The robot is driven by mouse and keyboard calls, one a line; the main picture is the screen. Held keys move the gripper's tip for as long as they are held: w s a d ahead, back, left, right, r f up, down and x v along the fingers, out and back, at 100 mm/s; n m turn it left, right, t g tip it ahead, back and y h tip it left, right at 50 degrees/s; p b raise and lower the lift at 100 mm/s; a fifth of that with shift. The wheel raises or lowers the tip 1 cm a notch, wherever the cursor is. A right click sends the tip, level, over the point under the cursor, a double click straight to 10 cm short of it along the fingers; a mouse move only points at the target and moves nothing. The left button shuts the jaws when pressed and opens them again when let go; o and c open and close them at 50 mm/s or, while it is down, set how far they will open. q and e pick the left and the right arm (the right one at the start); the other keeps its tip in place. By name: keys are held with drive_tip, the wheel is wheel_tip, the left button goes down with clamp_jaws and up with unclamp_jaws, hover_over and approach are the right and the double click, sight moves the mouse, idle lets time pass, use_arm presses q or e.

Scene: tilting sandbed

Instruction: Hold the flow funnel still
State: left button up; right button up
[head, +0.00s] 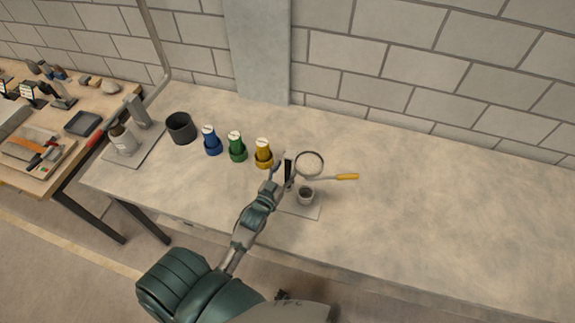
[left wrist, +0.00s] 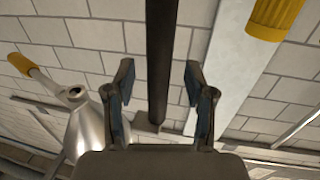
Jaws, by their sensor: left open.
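The flow funnel (head: 309,163) shows in the head view as a round rim with a yellow handle (head: 347,177) pointing right, above a small grey cup (head: 306,196). In the left wrist view the funnel is a silver cone (left wrist: 84,135) at the left with its yellow handle (left wrist: 22,65). My left gripper (head: 281,171) is just left of the funnel, beside a dark upright post (head: 289,173). In the left wrist view my left gripper (left wrist: 160,95) is open, its fingers on either side of the post in the picture. The funnel is outside the fingers. My right gripper is not in view.
The small cup stands on a pale plate (head: 313,212). Yellow (head: 264,153), green (head: 237,147) and blue (head: 211,141) containers and a dark bucket (head: 181,128) stand to the left. A tool-covered bench (head: 60,180) is at far left. The table (head: 450,210) is clear at right.

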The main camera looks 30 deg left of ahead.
use_arm(q)
drive_tip(key=shift+w, duration=1)
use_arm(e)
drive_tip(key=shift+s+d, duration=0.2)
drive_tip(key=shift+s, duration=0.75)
use_arm(q)
drive_tip(key=shift+c, duration=0.3)
